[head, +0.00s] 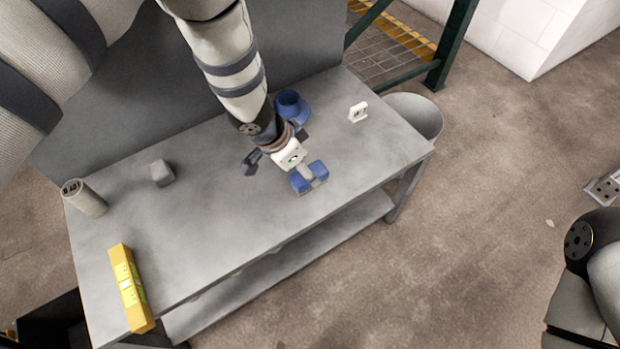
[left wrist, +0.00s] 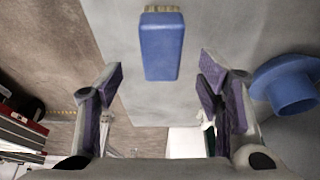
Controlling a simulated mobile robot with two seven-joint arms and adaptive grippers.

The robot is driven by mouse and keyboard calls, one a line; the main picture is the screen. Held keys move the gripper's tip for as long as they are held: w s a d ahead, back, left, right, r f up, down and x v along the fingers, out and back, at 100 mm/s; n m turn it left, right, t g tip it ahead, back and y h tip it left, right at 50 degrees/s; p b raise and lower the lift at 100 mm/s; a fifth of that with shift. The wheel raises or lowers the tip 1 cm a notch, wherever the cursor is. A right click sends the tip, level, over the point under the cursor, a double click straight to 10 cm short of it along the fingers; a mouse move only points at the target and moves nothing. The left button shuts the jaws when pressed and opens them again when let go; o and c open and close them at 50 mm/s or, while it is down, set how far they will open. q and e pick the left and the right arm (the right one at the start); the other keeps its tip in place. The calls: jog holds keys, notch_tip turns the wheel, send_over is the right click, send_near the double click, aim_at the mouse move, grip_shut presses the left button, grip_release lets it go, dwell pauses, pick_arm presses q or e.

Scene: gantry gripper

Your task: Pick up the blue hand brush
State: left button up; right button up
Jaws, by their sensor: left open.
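The blue hand brush (left wrist: 162,48) lies on the grey table. In the left wrist view it is at top centre, ahead of the space between the fingers, with pale bristles at the top edge. In the head view the brush (head: 318,169) is just lower right of my left gripper (head: 276,149), and a grey part covers its middle. My left gripper is open and empty, with its fingers spread in the left wrist view (left wrist: 162,84). The brush is not between the fingertips; I cannot tell the height gap.
A blue flanged cup (head: 291,105) stands close behind my left gripper. A small white item (head: 358,112), a grey block (head: 162,173), a grey cylinder (head: 86,198) and a yellow level (head: 131,290) are on the table (head: 215,225). A grey bin (head: 415,115) stands beyond the right end.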

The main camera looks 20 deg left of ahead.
pick_arm(q)
jog(key=b+x, duration=0.1)
jog(key=x, duration=0.4)
jog(key=shift+s+a, duration=0.1)
jog(key=shift+a, duration=0.1)
jog(key=shift+d+f, duration=0.1)
jog(key=shift+f, duration=0.2)
jog(key=c, duration=1.3)
jog(key=shift+o, duration=0.2)
notch_tip(320, 180, up, 10)
jog(key=shift+r+p, duration=0.1)
jog(key=shift+p, duration=1.1)
